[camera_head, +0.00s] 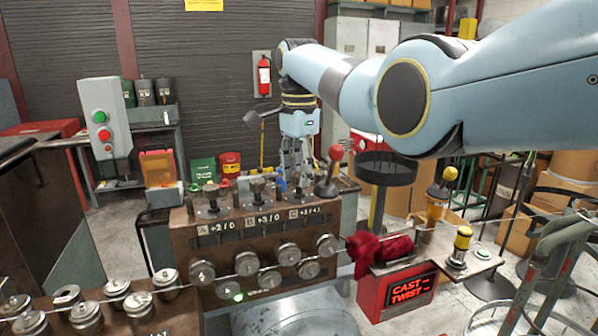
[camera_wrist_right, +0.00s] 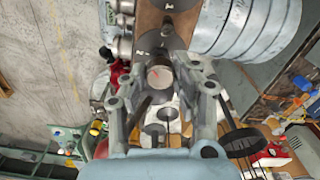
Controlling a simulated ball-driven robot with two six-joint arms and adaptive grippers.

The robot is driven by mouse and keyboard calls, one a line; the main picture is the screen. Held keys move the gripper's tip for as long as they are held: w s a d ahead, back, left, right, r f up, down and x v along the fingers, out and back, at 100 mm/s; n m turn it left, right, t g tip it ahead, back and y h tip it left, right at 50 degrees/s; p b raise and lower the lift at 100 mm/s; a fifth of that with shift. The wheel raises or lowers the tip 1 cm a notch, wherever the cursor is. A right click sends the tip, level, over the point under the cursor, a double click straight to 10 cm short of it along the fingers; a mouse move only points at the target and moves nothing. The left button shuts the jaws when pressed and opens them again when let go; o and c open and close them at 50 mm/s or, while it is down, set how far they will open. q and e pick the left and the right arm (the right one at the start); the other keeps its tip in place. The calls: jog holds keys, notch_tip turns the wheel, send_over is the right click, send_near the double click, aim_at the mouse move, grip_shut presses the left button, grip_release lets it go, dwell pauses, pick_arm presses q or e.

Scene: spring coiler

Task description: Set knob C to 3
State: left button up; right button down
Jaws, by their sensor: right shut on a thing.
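Knob C (camera_head: 299,187) stands on top of the brown coiler panel, above the label C (camera_head: 293,213), and is partly hidden by my right gripper (camera_head: 297,166). My right gripper comes down from above and is shut on the knob. In the right wrist view, the round knob top (camera_wrist_right: 160,77) sits between the fingers of the gripper (camera_wrist_right: 168,88). The number beside label C is too small to read surely. Knob A (camera_head: 211,194) and knob B (camera_head: 258,186) stand to the left, clear of the gripper. My left gripper is not in view.
A lever with a red ball (camera_head: 335,152) stands close to the right of knob C. Metal rollers (camera_head: 247,263) line the panel front. Yellow-topped controls (camera_head: 462,240) stand further right.

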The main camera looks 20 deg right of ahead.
aim_at(299, 174)
jog(key=m, duration=0.4)
jog(key=shift+m, duration=2.5)
jog(key=c, duration=1)
grip_release()
notch_tip(299, 174, up, 12)
